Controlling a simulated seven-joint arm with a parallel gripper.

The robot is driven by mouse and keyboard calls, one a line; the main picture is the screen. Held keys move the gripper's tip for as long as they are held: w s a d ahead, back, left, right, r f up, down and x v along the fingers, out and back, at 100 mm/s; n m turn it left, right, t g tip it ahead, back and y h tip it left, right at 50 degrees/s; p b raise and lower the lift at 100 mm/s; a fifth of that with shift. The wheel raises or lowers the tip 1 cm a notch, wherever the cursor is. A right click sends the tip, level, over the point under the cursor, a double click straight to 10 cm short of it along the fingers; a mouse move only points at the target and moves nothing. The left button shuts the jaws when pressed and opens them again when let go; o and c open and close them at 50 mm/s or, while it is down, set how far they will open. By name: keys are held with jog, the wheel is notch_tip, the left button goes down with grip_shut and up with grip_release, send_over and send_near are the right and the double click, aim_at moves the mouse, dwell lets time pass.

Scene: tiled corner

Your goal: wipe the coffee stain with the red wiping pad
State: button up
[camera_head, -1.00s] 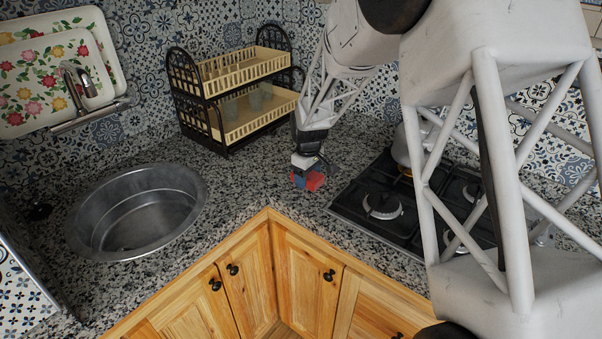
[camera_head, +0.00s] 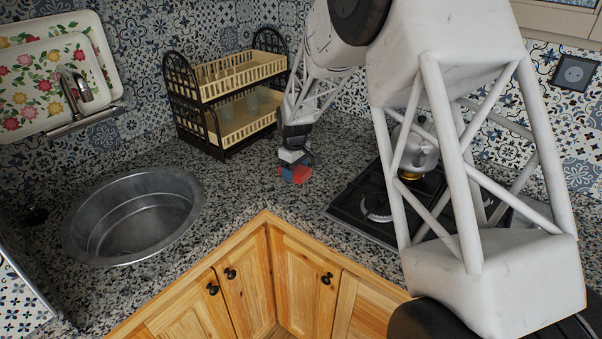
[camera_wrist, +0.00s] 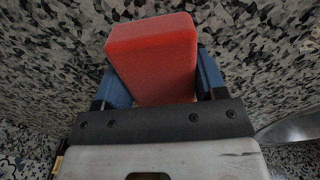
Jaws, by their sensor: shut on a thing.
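The red wiping pad (camera_wrist: 150,60) is held between the blue fingers of my gripper (camera_wrist: 165,88) in the wrist view. In the head view my gripper (camera_head: 294,170) is low at the granite counter, between the sink and the stove, with the red pad (camera_head: 300,175) at its tip. I cannot tell whether the pad touches the counter. No coffee stain can be made out on the speckled granite; it may be hidden under the pad or lost in the pattern.
A round metal sink (camera_head: 135,215) lies to the left. A two-tier dish rack (camera_head: 225,95) stands behind my gripper. A black gas stove (camera_head: 365,205) with a kettle (camera_head: 415,155) is to the right. Wooden cabinets (camera_head: 300,270) are below the counter edge.

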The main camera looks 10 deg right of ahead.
aim_at(314, 181)
jog(key=shift+w+a, duration=0.25)
jog(key=shift+a, duration=0.05)
jog(key=shift+w+a, duration=0.55)
jog(key=shift+a, duration=0.05)
jog(key=shift+w+a+f, duration=0.15)
jog(key=shift+w+a, duration=0.3)
jog(key=shift+w, duration=0.05)
jog(key=shift+w+a, duration=0.8)
jog(key=shift+a, duration=0.05)
jog(key=shift+w+a, duration=0.45)
jog(key=shift+w, duration=0.1)
jog(key=shift+w+d, duration=0.55)
jog(key=shift+d, duration=0.15)
jog(key=shift+s+d, duration=4.8)
jog(key=shift+s+r, duration=0.1)
jog(key=shift+r, duration=0.1)
notch_tip(314, 181, up, 8)
